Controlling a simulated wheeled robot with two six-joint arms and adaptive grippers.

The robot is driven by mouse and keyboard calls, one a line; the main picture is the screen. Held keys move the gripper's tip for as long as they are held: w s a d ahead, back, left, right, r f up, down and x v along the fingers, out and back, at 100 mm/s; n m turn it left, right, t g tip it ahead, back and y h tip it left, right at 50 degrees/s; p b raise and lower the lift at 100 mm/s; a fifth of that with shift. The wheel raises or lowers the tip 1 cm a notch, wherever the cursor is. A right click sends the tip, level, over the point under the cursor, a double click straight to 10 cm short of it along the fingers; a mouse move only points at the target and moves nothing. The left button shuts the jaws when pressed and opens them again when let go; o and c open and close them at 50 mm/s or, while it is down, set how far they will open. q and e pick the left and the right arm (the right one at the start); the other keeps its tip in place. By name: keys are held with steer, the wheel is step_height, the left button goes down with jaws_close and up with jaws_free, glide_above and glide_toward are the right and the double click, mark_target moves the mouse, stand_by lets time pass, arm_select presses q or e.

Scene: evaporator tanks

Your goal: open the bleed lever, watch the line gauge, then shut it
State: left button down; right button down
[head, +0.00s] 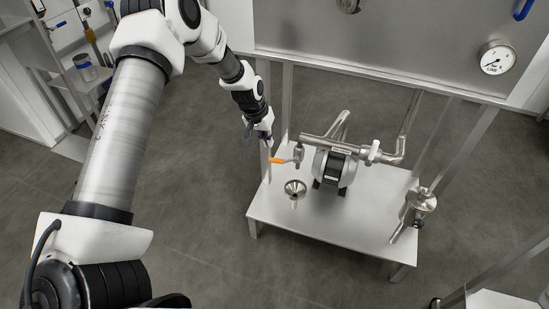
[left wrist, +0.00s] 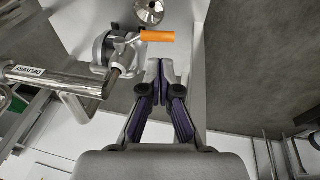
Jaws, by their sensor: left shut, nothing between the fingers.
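The bleed lever (head: 279,160) has an orange handle and sits on a small valve at the left end of the steel pipe. In the left wrist view its orange handle (left wrist: 157,36) lies just beyond the fingertips. My left gripper (head: 268,143) is shut and empty, close above and beside the lever; its closed fingers also show in the left wrist view (left wrist: 159,66). I cannot tell whether a fingertip touches the handle. The round white line gauge (head: 497,58) is on the panel at the upper right, its needle too small to read. My right gripper is out of view.
A pump (head: 333,168) stands on the steel bench (head: 330,235) beside the valve. A steel funnel (head: 295,188) is below the lever. A steel filter housing (head: 421,201) is at the bench's right edge.

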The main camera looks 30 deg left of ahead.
mark_target(274, 160)
arm_select(q)
steer(key=b+x, duration=0.2)
steer(key=x, duration=0.6)
steer(key=shift+a, duration=0.1)
steer(key=h+b, duration=0.1)
steer(key=b, duration=0.2)
steer(key=shift+a+f+b, duration=0.1)
steer(key=shift+f+b, duration=0.25)
steer(key=shift+f, duration=0.05)
step_height(274, 160, down, 4)
steer(key=t+h+b, duration=0.1)
steer(key=h+b, duration=0.2)
steer(key=b, duration=1)
steer(key=shift+a+h+b, duration=0.1)
steer(key=shift+h+b, duration=0.2)
steer(key=shift+h, duration=0.1)
steer(key=shift+w+d+f+n+t+h+b, duration=0.25)
steer(key=shift+d+f+h+b, duration=0.45)
steer(key=shift+b, duration=1.25)
steer(key=shift+s+d+f+n+t+h+b, duration=0.1)
steer(key=shift+d+f+t+h+b, duration=0.35)
steer(key=shift+h+b, duration=1.05)
steer(key=shift+w+d+f+n+t+h+b, duration=0.3)
steer(key=shift+f+b, duration=0.4)
steer(key=shift+b, duration=1.75)
steer(key=shift+s+d, duration=0.15)
steer(key=shift+d, duration=0.05)
